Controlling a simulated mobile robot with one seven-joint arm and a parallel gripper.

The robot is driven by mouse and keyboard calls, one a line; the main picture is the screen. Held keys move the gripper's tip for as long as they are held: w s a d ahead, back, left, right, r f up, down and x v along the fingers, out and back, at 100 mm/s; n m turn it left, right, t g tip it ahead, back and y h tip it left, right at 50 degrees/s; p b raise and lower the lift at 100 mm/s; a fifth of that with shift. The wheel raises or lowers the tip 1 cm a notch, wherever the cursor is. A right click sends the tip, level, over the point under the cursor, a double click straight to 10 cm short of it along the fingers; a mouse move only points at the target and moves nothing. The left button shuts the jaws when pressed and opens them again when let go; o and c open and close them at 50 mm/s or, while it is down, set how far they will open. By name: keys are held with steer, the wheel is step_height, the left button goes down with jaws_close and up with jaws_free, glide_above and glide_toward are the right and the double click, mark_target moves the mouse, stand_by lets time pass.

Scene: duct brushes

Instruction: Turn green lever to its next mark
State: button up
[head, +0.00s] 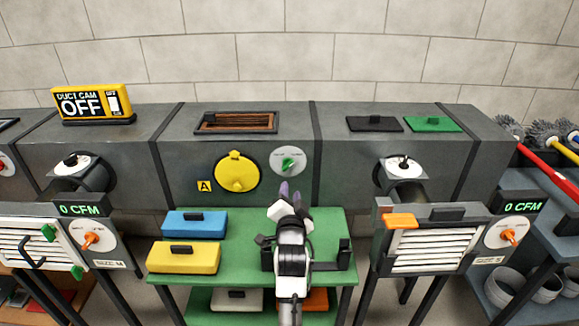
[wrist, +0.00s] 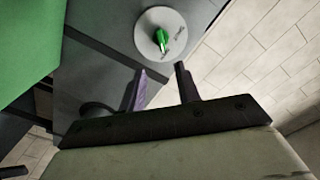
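The green lever (head: 287,164) sits on a round pale dial plate (head: 280,153) on the front of the dark grey duct. It also shows in the wrist view (wrist: 161,40), on its pale disc beyond my fingertips. The lettering on the plate is too small to read. My gripper (head: 290,190) is below the dial in the head view, with its purple fingertips pointing up toward it. In the wrist view my gripper (wrist: 160,75) has its two fingers spread, with nothing between them. It is apart from the lever.
A yellow round cover (head: 237,172) is left of the dial. A green table (head: 250,225) below carries a blue box (head: 194,223) and a yellow box (head: 184,257). Louvred vent units with orange levers (head: 91,238) (head: 509,236) stand on both sides.

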mark_target(290, 166)
steer(key=w+p, duration=0.1)
steer(key=w, duration=0.4)
steer(key=w+p, duration=0.1)
steer(key=w, duration=0.4)
steer(key=shift+w+a+r, duration=0.1)
steer(key=shift+w+r, duration=0.1)
steer(key=shift+w, duration=0.1)
steer(key=shift+w+f+p, duration=0.15)
steer(key=shift+w+p, duration=0.2)
steer(key=shift+w, duration=0.45)
steer(key=c, duration=0.6)
